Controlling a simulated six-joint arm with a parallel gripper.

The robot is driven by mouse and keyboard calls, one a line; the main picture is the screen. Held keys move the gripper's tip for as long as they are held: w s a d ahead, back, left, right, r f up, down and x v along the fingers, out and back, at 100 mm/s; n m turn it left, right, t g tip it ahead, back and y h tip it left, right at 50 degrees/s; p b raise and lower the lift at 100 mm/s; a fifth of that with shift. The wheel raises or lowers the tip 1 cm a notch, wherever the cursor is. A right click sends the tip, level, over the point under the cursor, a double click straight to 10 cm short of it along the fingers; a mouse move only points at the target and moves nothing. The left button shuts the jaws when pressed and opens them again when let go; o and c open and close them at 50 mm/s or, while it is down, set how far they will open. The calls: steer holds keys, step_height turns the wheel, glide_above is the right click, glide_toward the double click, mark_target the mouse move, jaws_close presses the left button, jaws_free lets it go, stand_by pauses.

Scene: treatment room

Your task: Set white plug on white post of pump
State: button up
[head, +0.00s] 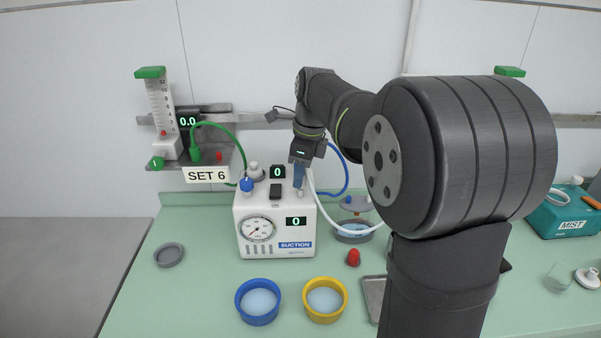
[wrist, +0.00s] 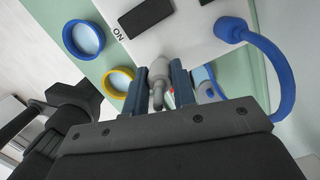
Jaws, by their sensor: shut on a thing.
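The white pump (head: 277,228), marked SUCTION, stands on the green bench with a dial on its front. My gripper (head: 299,188) points down over the right part of its top. In the wrist view my gripper (wrist: 160,92) is shut on a pale grey-white plug (wrist: 158,77), held between the two blue fingers. A white hose (head: 318,190) runs from beside the fingers to the right. A small pale piece (head: 300,194) shows just under the fingertips at the pump's top. The white post is not clearly visible, and I cannot tell whether the plug touches it.
A blue hose (head: 346,178) curves behind my gripper; its blue plug (wrist: 230,29) shows close by in the wrist view. A blue bowl (head: 258,318), a yellow bowl (head: 325,317) and a red cap (head: 353,258) sit before the pump. Bench left of the pump is mostly clear.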

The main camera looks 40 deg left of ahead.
steer(key=shift+f, duration=1.55)
stand_by(0.9)
steer(key=o, duration=1)
steer(key=shift+o, duration=0.2)
steer(key=shift+r, duration=0.1)
steer(key=shift+r, duration=3.45)
steer(key=shift+f, duration=0.1)
steer(key=shift+f, duration=3.4)
